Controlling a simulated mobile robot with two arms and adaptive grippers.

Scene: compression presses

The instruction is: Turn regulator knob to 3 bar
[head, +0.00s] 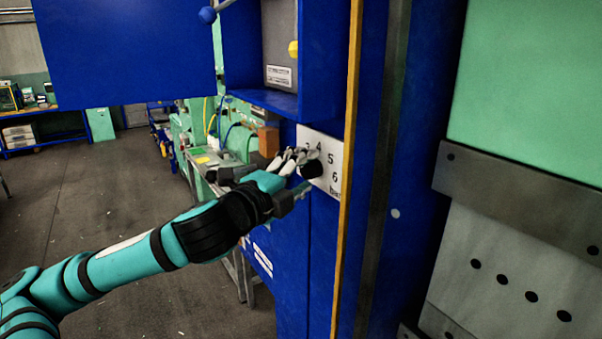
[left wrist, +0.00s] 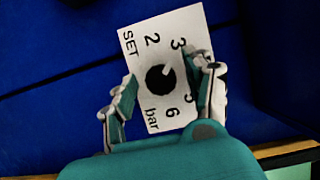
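The white dial plate (head: 333,178) is on the blue press wall in the head view, with printed numbers and "bar". It fills the middle of the left wrist view (left wrist: 135,45), tilted, reading SET, 2, 3, 5, 6 and bar. The round black regulator knob (left wrist: 158,80) sits at its centre. Its small light mark points up and right, to the right of the 3. The knob also shows in the head view (head: 312,168). My left gripper (left wrist: 162,80) is open, one finger on each side of the knob with gaps visible. Its right finger hides part of the scale. It reaches the plate in the head view (head: 293,161).
The blue cabinet (head: 290,104) juts out above the plate. A yellow edge strip (head: 347,130) runs upright just right of it. A workbench (head: 205,160) with machinery stands behind my left arm. The floor to the left is clear.

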